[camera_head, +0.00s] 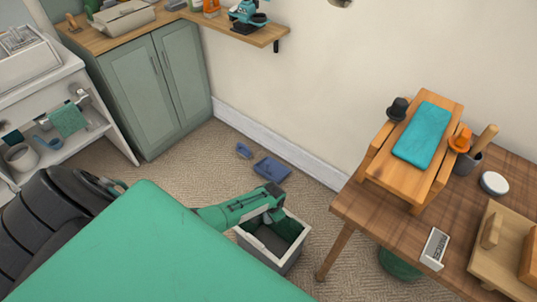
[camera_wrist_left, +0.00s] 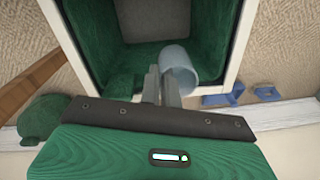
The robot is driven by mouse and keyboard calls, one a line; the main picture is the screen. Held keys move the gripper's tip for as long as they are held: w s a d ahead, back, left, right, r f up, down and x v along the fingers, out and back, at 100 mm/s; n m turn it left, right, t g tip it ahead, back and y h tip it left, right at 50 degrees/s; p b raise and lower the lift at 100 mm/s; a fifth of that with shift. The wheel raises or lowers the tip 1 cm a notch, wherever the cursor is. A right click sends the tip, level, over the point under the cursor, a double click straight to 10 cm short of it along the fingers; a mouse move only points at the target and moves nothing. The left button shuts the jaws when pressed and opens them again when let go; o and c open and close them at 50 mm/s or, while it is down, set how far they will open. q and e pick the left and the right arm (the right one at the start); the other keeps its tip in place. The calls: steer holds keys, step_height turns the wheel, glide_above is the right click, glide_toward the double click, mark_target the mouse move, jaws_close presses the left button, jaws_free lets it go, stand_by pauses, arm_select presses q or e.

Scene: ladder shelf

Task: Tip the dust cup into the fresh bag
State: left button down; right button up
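The fresh bag looks to be the dark green liner (camera_head: 288,227) inside a pale square bin on the floor (camera_head: 296,257). In the left wrist view the liner (camera_wrist_left: 95,35) is open beneath my gripper. The dust cup (camera_wrist_left: 178,68) is a translucent pale blue cylinder, tilted over the bin opening. My left gripper (camera_wrist_left: 163,84) has its fingers close together, apparently pinching the cup's side. In the head view my left gripper (camera_head: 274,214) is above the bin, and the cup is hidden. Any dust inside the cup cannot be made out. My right gripper is not in view.
A blue dustpan (camera_head: 271,168) and small blue piece (camera_head: 243,151) lie on the carpet behind the bin. A wooden table (camera_head: 395,225) with tools stands to the right. Green cabinets (camera_head: 158,90) and a white shelf unit (camera_head: 95,125) stand left. Carpet between is clear.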

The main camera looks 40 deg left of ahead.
arm_select(q)
steer(key=shift+g+h, duration=0.3)
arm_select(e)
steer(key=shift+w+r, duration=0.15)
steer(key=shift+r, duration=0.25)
arm_select(q)
step_height(320, 180, up, 3)
steer(key=p, duration=0.3)
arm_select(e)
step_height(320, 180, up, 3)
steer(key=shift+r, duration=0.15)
